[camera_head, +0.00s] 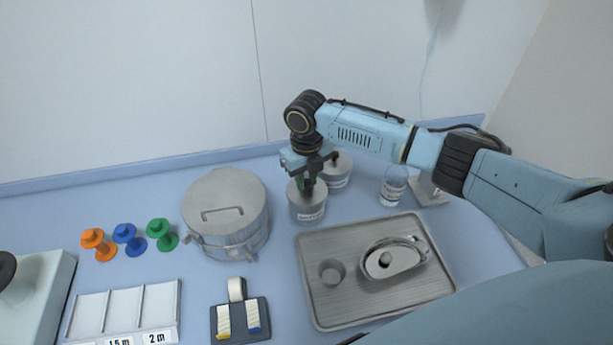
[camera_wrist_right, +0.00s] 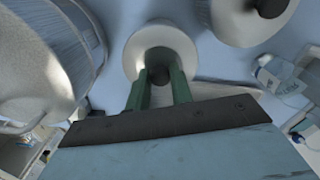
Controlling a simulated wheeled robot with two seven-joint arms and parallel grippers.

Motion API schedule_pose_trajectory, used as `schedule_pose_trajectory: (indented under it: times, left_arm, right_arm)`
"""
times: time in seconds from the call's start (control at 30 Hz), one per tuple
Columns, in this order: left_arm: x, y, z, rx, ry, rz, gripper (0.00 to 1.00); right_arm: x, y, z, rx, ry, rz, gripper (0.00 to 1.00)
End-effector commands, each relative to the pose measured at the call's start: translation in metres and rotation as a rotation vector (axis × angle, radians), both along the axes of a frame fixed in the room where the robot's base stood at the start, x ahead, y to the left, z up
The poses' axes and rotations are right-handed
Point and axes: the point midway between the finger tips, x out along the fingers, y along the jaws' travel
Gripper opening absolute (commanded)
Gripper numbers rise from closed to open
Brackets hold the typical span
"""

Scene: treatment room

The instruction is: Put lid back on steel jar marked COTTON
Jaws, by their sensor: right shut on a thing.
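My right gripper (camera_head: 308,183) is over the front small steel jar (camera_head: 308,212), which has a label too small to read. In the wrist view its green fingers (camera_wrist_right: 160,88) are shut on the dark knob of a round steel lid (camera_wrist_right: 134,48). The lid is level at the jar's mouth; I cannot tell whether it is seated or slightly above it. A second labelled steel jar (camera_head: 339,176) stands just behind to the right. Its lid with a dark knob shows at the top right of the wrist view (camera_wrist_right: 238,22). My left gripper is not in view.
A large steel drum (camera_head: 225,205) stands left of the jar. A steel tray (camera_head: 345,305) with a small cup and a lidded dish lies in front. A clear bottle (camera_head: 393,186) stands right. Coloured knobbed pieces (camera_head: 126,236) and a sectioned white tray (camera_head: 125,310) are at left.

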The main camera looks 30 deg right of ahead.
Motion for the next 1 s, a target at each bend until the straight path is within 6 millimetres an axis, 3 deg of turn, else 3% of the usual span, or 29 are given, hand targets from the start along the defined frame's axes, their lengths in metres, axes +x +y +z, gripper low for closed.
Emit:
schedule_pose_trajectory:
  times: [0.97,1.0]
  left_arm:
    - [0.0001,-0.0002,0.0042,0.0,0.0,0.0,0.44]
    - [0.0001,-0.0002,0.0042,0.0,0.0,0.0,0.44]
  right_arm:
    - [0.0,0.0005,-0.0007,0.001,0.0,0.0,0.0]
    - [0.0,0.0005,-0.0007,0.001,0.0,0.0,0.25]
